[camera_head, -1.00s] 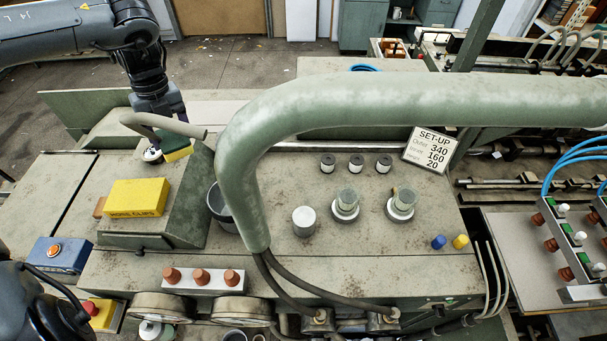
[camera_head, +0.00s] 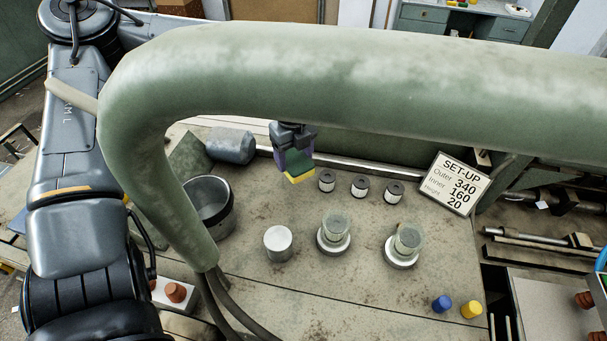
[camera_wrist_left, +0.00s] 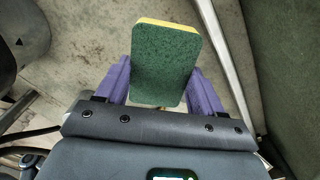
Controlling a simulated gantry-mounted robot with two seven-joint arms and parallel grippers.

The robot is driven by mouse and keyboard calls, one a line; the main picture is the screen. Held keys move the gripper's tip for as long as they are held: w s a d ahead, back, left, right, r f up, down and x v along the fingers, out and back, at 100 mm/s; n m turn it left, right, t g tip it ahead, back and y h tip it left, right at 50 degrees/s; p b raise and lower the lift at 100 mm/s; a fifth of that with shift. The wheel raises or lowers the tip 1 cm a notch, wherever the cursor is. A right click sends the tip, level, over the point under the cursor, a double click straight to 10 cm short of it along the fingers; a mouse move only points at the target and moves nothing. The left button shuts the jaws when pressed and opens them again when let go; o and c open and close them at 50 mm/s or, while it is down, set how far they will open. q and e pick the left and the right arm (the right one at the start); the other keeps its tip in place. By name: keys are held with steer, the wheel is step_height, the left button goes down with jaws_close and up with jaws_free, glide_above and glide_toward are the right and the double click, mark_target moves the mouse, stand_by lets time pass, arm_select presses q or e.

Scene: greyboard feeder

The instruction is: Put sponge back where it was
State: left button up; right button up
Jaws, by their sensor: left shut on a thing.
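My left gripper (camera_head: 294,158) shows beyond the big green pipe, above the back part of the machine top, left of the small black-and-white rollers. Its purple fingers are closed on the sponge (camera_head: 299,179), which has a green face and a yellow side. In the left wrist view the sponge (camera_wrist_left: 165,65) is clamped between the two fingers of the left gripper (camera_wrist_left: 160,80), green face toward the camera. It appears held above the machine top; its exact height is unclear. The pipe hides part of my left forearm. My right gripper is not in view.
The thick green pipe (camera_head: 330,65) arches across the workspace. A dark bucket (camera_head: 232,212), a light cylinder (camera_head: 278,243), two glass-topped knobs (camera_head: 334,232) (camera_head: 404,243) and blue and yellow caps (camera_head: 441,303) (camera_head: 471,309) stand on the machine top. A set-up sign (camera_head: 455,183) stands at right.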

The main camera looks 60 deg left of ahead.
mark_target(293, 160)
arm_select(q)
steer(key=shift+s+f, duration=0.1)
steer(key=shift+f, duration=2.9)
steer(key=o, duration=0.9)
steer(key=shift+o, duration=0.2)
steer(key=shift+r, duration=0.1)
step_height(293, 160, up, 12)
steer(key=shift+f, duration=0.1)
steer(key=shift+s, duration=0.1)
